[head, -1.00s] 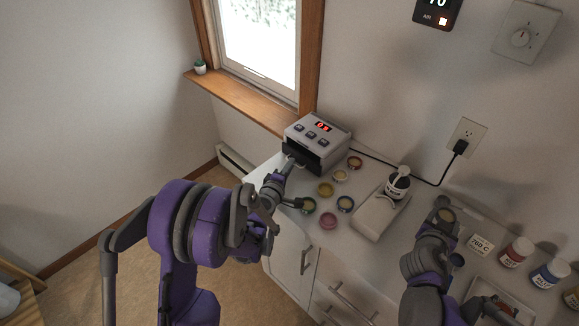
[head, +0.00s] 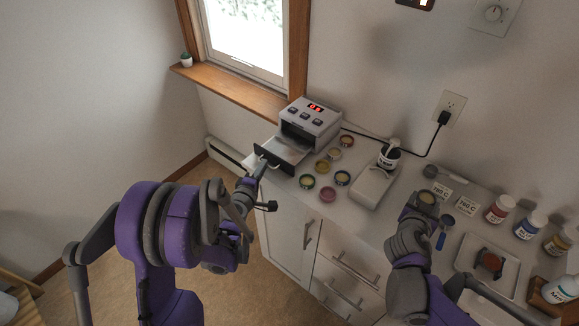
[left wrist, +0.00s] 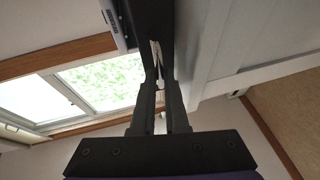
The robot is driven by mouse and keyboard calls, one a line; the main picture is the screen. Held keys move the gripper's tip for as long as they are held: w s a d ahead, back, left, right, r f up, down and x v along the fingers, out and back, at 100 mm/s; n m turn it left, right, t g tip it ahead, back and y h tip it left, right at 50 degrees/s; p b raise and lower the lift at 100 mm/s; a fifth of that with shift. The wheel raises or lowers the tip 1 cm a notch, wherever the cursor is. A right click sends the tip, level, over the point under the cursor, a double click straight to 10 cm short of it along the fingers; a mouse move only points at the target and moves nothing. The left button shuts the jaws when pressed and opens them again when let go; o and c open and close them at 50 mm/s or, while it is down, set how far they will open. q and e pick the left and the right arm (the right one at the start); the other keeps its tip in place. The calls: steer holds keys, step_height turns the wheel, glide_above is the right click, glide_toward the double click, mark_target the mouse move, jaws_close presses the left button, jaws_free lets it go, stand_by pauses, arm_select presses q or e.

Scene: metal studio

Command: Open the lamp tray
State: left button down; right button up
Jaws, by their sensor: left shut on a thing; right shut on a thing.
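The lamp (head: 314,116) is a grey box with a red display and several buttons, on the counter below the window. Its tray (head: 283,150) is a dark-fronted drawer, pulled out toward the front left. My left gripper (head: 262,167) is at the tray's handle (head: 272,161), shut on it. In the left wrist view the gripper (left wrist: 160,85) closes in front of the dark tray front (left wrist: 149,35); the handle itself is hard to make out there. My right gripper (head: 428,197) is shut on a small round pan with a tan centre, over the counter.
Several small round pots, one a pink pot (head: 327,194), stand right of the tray. Paint bottles (head: 498,209) and a white tray (head: 465,259) are at right. A black cord crosses the back.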

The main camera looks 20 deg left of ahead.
arm_select(q)
steer(key=shift+w, duration=0.15)
steer(key=c, duration=0.9)
jaws_free()
steer(key=v, duration=1.2)
steer(key=shift+r, duration=0.1)
